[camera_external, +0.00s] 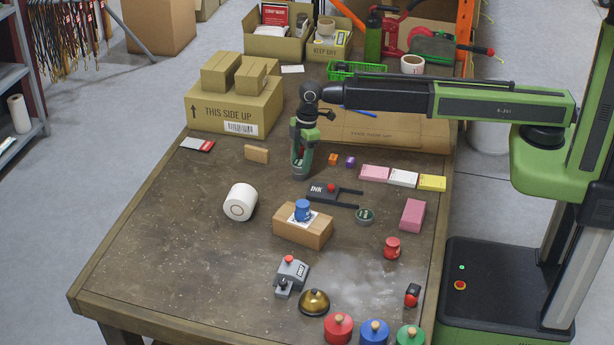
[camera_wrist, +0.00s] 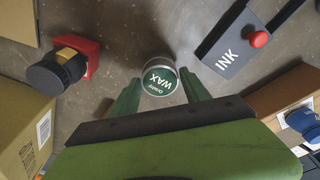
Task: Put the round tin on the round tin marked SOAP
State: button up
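A round tin with a green lid reading WAX (camera_wrist: 160,82) stands upright between the fingers of my gripper (camera_wrist: 160,75) in the wrist view. The fingers lie close against both its sides, and my gripper looks shut on it. In the camera_external view my gripper (camera_external: 301,165) points down at the back middle of the table, with the tin (camera_external: 300,174) low between its fingers. The tin is at or just above the table; I cannot tell which. Another round tin with a dark green lid (camera_external: 365,216) stands on the table, nearer and to the right. Its lettering is too small to read.
The INK pad (camera_external: 322,190) lies between the two tins, with a red knob on it. A cardboard box with a blue object (camera_external: 302,232) stands left of the dark-lidded tin. A red item (camera_external: 391,247) stands in front of that tin. Pink, white and yellow boxes (camera_external: 403,178) lie behind it.

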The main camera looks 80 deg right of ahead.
jog(key=shift+o, duration=1.4)
jog(key=shift+r, duration=0.1)
notch_tip(320, 180, up, 12)
jog(key=s+d+p, duration=0.1)
jog(key=p, duration=1.1)
jog(key=s+d+m, duration=0.4)
jog(key=s+d, duration=0.3)
jog(key=s, duration=0.4)
jog(key=s+d+m+g+h, duration=0.1)
jog(key=s+d+m, duration=0.4)
jog(key=s+d, duration=0.3)
jog(key=s, duration=0.3)
jog(key=shift+s, duration=0.3)
